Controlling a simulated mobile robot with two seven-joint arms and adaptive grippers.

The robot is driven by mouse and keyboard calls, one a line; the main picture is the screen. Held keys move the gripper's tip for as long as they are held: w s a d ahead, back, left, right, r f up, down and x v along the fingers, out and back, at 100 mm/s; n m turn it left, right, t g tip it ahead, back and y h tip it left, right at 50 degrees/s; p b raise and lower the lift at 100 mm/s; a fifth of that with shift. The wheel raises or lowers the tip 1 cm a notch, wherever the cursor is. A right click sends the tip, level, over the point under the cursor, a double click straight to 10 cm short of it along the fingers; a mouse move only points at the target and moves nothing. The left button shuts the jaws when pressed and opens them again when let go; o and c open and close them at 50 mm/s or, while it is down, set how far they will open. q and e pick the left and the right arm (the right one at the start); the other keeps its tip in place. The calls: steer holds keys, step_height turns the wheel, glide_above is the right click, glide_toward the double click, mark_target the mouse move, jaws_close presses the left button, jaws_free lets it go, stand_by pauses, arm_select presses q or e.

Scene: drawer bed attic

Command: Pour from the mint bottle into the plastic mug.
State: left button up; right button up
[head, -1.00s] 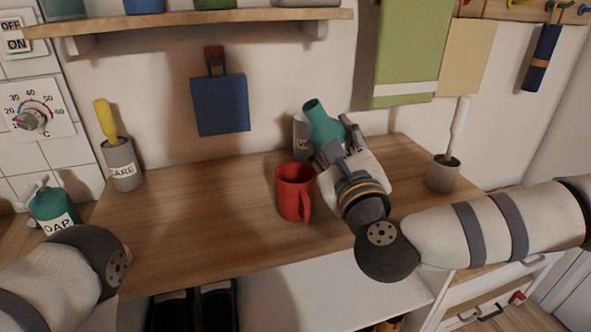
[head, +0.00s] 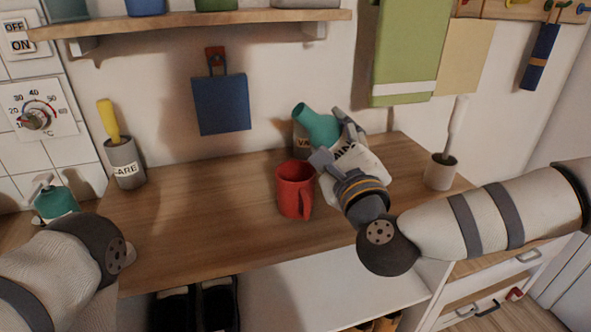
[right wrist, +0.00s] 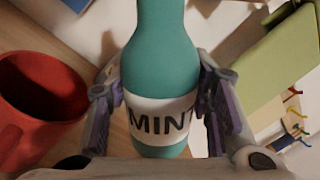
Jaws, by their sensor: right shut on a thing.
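The mint bottle (head: 319,127) is teal with a white label. My right gripper (head: 336,140) is shut around its labelled body and holds it tilted, its neck pointing up and left. In the right wrist view the bottle (right wrist: 163,65) stands between both fingers, with "MINT" partly readable. The red plastic mug (head: 293,188) stands upright on the wooden top, handle toward the right front. It also shows at the left of the right wrist view (right wrist: 14,75). The bottle's mouth appears above and behind the mug; no liquid is visible.
A shelf (head: 190,23) hangs above. The wooden top left of the mug is clear.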

steer(key=shift+w+d+r+n+p, duration=0.1)
steer(key=shift+d+r+n+p, duration=0.15)
steer(key=shift+r+n, duration=0.4)
stand_by(1.4)
steer(key=shift+w+d+f+n+y, duration=0.15)
steer(key=shift+f+n+y, duration=0.35)
steer(key=shift+n, duration=0.65)
stand_by(1.3)
steer(key=shift+d+f+n+b, duration=0.15)
steer(key=shift+f+n+b, duration=0.15)
steer(key=shift+f+n, duration=0.7)
stand_by(1.5)
steer(key=shift+n, duration=0.4)
stand_by(0.6)
